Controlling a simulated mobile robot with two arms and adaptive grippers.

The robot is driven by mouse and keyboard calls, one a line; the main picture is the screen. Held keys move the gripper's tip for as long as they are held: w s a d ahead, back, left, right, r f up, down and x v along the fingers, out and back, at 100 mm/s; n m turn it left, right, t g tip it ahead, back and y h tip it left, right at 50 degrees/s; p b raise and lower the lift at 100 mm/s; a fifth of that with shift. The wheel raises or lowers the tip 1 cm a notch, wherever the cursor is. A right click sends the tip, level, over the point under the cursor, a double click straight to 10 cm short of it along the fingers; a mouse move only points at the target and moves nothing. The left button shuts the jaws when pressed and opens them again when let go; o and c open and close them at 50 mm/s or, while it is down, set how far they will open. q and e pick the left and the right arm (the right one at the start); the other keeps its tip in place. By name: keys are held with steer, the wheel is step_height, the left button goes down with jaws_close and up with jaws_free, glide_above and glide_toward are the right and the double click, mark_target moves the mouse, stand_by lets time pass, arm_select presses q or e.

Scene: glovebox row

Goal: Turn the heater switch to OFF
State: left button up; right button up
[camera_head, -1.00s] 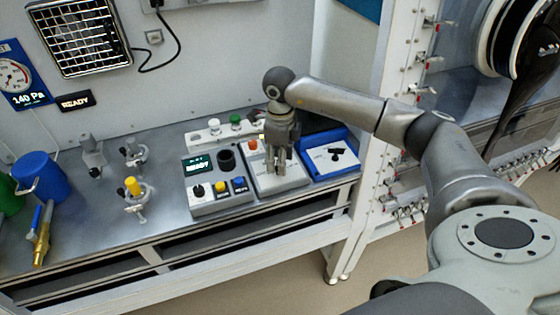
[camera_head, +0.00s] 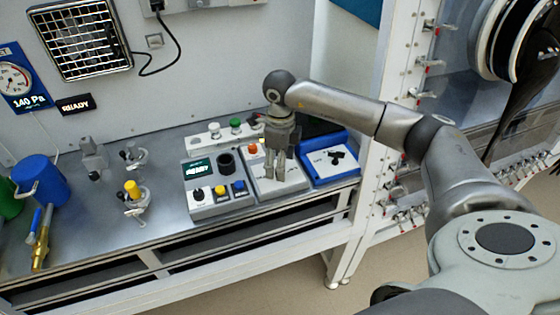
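My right gripper (camera_head: 275,178) points straight down over a light grey control box (camera_head: 291,184) on the bench. Its two fingers are side by side with a narrow gap, the tips at or just above the box's top. I cannot tell whether anything is between them. An orange-red button (camera_head: 253,149) shows on the box just left of the gripper. No heater switch can be made out; the gripper covers part of the box's top. My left gripper is out of view.
Left of the box stands a panel (camera_head: 205,210) with a lit display and black, yellow and blue controls. A blue tray (camera_head: 346,174) is close on the right. Behind is a white strip (camera_head: 205,140) with white and green knobs. Clamps and a blue mug (camera_head: 42,180) stand left.

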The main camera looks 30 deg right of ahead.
step_height(320, 180, up, 12)
stand_by(0.4)
stand_by(0.4)
